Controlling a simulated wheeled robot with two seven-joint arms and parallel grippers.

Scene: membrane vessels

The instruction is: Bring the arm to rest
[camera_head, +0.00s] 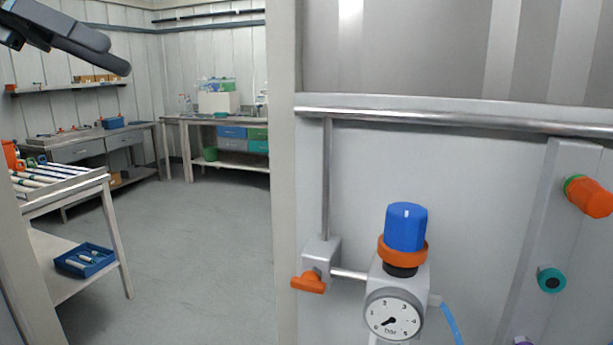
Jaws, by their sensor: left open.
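My left gripper (92,52) is in the upper left corner of the head view, raised in the air and well apart from everything around it. Its dark grey fingers point right and slightly down. It is open, and nothing shows between its fingers. Part of its arm is cut off by the picture's left edge. My right gripper does not show.
A panel on the right carries a blue-capped regulator (405,228), a pressure gauge (393,314), an orange valve handle (309,283) and an orange knob (590,196). A cart (68,187) with a blue tray (84,272) stands at left. The floor (205,240) between is clear.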

